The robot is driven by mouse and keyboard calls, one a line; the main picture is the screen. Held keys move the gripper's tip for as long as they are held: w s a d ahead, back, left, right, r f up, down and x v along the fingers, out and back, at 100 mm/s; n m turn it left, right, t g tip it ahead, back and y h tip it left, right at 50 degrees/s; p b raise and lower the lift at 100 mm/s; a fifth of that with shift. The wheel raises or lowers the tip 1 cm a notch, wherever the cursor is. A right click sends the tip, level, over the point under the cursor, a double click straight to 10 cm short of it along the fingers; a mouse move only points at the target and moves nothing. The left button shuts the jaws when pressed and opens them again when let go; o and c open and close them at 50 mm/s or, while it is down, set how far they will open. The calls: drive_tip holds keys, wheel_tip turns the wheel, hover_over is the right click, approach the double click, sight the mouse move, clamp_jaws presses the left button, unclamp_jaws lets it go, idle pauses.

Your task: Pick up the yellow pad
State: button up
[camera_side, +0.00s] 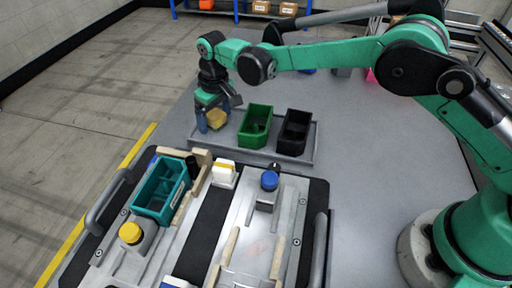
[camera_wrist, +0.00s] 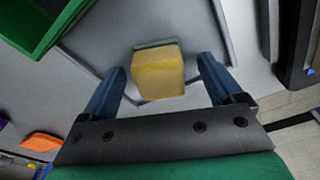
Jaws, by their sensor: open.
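The yellow pad (camera_wrist: 159,74) is a block with a thin grey-green layer along one edge. In the wrist view it lies between and a little beyond my two blue fingertips, with a gap on each side. My gripper (camera_wrist: 160,72) is open and empty, its fingers spread to either side of the pad. In the side view my gripper (camera_side: 210,119) points down at the left end of the grey tray, and the yellow pad (camera_side: 217,117) shows beside its blue fingers. The fingers hide part of the pad there, and I cannot tell the exact height between them.
A green bin (camera_side: 256,125) and a black bin (camera_side: 294,132) stand on the grey tray (camera_side: 310,160), right of my gripper. In front is a fixture pallet with a teal divided box (camera_side: 161,190), a yellow round knob (camera_side: 130,233) and a blue round knob (camera_side: 269,180).

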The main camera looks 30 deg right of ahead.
sight(215, 113)
clamp_jaws()
wheel_tip(215, 113, up, 10)
drive_tip(key=shift+r, duration=0.1)
idle(0.5)
